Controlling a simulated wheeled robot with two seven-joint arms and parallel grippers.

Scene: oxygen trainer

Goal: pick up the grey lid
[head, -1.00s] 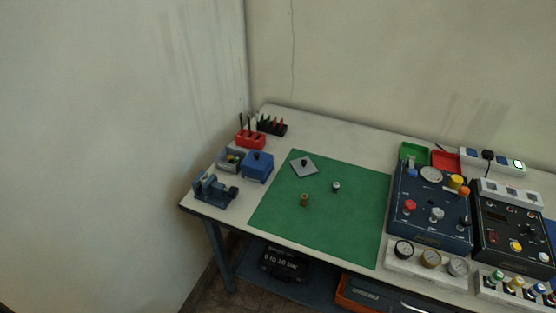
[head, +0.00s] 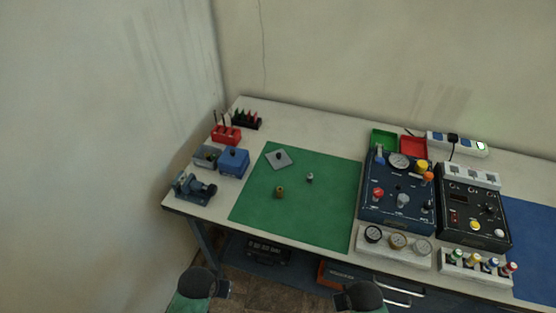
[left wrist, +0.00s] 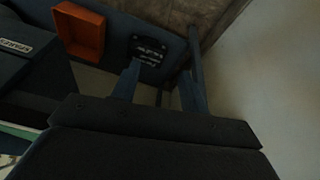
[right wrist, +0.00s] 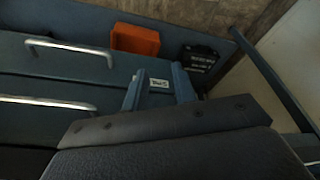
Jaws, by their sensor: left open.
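The grey lid (head: 284,162), a flat square plate with a small black knob on top, lies on the green mat (head: 310,215) near its back left corner in the head view. Nothing is touching the lid from above. My left gripper (left wrist: 160,76) is open and empty in the left wrist view, its two fingers apart. My right gripper (right wrist: 157,76) shows two fingers apart in the right wrist view, with nothing seen held. Both wrist views look at the underside and front of the bench, away from the lid.
A brass fitting (head: 280,192) and a small grey fitting (head: 309,177) stand on the mat near the lid. The front mat is clear.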

